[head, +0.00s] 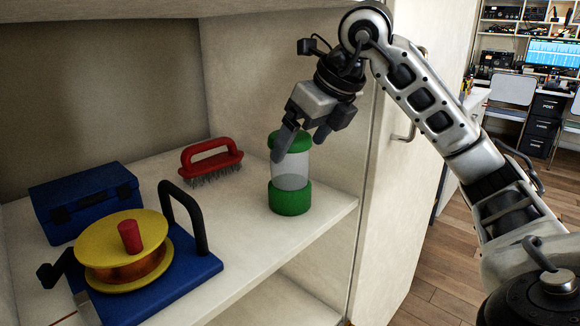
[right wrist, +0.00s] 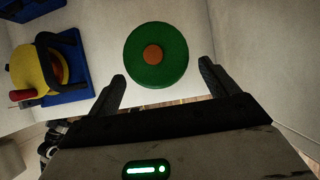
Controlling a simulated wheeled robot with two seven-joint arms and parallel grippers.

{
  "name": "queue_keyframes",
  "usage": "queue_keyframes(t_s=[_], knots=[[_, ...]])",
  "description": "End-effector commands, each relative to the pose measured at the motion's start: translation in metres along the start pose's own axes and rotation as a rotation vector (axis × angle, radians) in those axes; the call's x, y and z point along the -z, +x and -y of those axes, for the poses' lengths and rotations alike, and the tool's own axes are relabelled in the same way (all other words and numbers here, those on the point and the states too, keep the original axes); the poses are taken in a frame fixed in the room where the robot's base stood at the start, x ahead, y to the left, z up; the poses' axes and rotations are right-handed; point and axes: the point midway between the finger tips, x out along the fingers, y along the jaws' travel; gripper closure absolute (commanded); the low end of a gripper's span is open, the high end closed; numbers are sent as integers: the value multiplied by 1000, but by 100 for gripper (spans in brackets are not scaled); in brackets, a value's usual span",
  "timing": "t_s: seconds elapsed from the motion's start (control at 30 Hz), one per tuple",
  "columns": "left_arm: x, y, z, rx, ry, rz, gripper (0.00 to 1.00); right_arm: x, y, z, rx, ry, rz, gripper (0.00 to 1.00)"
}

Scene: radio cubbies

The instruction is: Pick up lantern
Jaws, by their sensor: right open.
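The lantern (head: 291,181) stands upright on the shelf near its right side. It has a green base, a clear middle and a green top. In the right wrist view its round green top (right wrist: 140,56) shows from above, with an orange disc at its centre. My right gripper (head: 300,143) is open and points down at the lantern's top, with a finger partly in front of it. In the right wrist view the open fingers (right wrist: 161,82) are at the near side of the lantern, which is not between them by much. My left gripper is not in view.
A blue box (head: 85,199), a red-handled wire brush (head: 211,164) and a yellow reel (head: 108,229) on a blue base (head: 187,268) with a black handle stand left on the shelf (head: 243,239). The cubby wall (head: 335,130) is close on the right.

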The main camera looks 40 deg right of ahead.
Motion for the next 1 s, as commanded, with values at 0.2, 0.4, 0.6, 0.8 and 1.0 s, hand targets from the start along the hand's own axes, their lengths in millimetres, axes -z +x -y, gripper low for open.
queue_keyframes(t_s=[0.2,0.4,0.6,0.8,1.0], knots=[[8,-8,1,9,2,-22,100,-20,26,-1,-1,0,-5,14],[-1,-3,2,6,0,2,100,-20,42,0,0,-1,-2,14],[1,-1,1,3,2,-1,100,-21,42,0,0,-1,-1,14],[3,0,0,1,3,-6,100,-21,42,0,0,-1,-1,64],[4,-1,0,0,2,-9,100,-21,41,0,0,0,2,72]])
